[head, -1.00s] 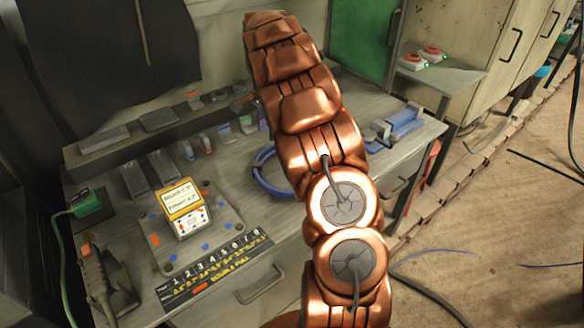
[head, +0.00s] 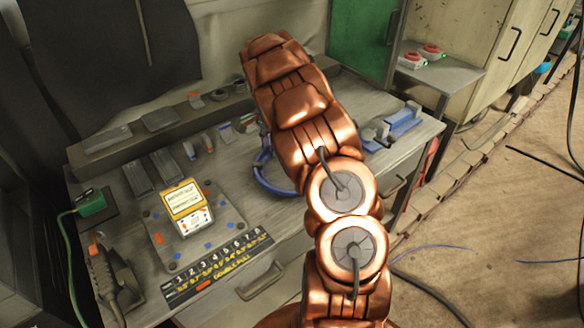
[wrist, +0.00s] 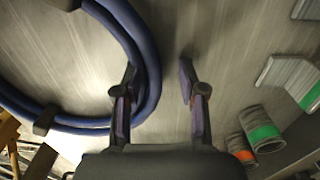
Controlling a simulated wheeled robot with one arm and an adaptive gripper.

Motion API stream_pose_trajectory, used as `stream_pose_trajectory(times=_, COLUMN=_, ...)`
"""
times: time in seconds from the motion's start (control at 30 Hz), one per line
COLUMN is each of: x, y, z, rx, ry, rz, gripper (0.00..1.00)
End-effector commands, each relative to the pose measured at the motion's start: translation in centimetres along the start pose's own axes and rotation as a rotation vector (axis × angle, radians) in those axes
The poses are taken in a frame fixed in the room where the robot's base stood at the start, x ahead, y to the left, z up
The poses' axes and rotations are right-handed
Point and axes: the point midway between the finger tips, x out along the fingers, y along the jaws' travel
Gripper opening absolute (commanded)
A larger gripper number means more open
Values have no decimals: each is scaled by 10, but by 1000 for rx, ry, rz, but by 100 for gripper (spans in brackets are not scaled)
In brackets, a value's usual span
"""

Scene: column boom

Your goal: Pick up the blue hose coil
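The blue hose coil (head: 264,182) lies on the grey workbench in the head view, and my arm hides its right part. In the wrist view the coil (wrist: 70,122) fills the left side as a curved bundle of tubing with dark ties. The right finger is clear of the coil. In the head view my arm hides the gripper.
A yellow meter (head: 186,206) sits on a plate on the workbench (head: 225,185). A blue clamp-like tool (head: 404,120) lies near the right edge. A raised ledge runs along the back.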

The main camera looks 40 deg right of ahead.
Motion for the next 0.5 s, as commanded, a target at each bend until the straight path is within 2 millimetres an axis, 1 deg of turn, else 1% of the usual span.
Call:
stream_pose_trajectory(times=0.03, x=0, y=0, z=0, rx=0, ry=0, rz=0, gripper=32)
stream_pose_trajectory(times=0.33, x=0, y=0, z=0, rx=0, ry=0, rz=0, gripper=1)
stream_pose_trajectory(times=0.5, x=0, y=0, z=0, rx=0, ry=0, rz=1, gripper=0)
